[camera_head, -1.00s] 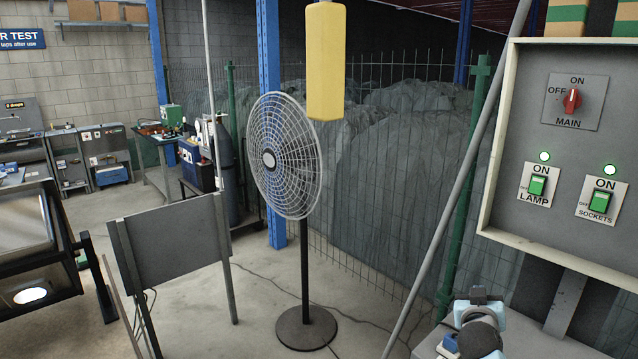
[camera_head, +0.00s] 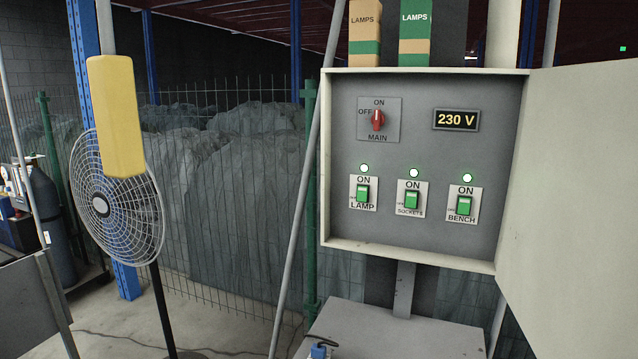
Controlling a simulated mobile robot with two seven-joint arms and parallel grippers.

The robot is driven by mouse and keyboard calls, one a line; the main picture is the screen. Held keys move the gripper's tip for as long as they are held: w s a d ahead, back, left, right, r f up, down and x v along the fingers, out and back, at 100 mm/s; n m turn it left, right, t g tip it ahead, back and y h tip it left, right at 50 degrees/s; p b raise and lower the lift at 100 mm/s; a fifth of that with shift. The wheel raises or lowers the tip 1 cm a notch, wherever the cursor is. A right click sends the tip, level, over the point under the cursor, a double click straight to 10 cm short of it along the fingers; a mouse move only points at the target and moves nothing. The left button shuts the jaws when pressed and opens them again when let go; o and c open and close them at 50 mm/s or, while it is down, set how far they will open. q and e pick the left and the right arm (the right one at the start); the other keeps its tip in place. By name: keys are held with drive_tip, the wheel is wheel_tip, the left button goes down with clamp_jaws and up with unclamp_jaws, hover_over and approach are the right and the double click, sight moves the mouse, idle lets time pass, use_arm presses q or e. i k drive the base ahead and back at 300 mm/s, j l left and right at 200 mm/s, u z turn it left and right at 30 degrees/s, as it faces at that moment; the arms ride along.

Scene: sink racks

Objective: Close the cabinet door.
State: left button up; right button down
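The grey electrical cabinet (camera_head: 424,248) is on the right in the head view, its front open. Its cabinet door (camera_head: 580,200) is swung wide open to the right, hinged at the right edge of the box, and runs out of the picture. Inside are a red MAIN knob (camera_head: 377,120), a 230 V display (camera_head: 456,119), and green LAMP (camera_head: 363,193), SOCKETS (camera_head: 412,199) and BENCH (camera_head: 465,204) switches with lit lamps above. The door's outer edge is cut off. Neither of my grippers shows in this view.
A grey table top (camera_head: 400,330) lies below the cabinet, with a small blue item (camera_head: 319,350) at its edge. A slanted grey pole (camera_head: 299,200) stands left of the cabinet. A fan (camera_head: 118,200) and a hanging yellow box (camera_head: 116,115) are further left. Boxes (camera_head: 415,32) stand on top.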

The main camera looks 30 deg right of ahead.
sight(568, 272)
drive_tip(key=z, duration=1.35)
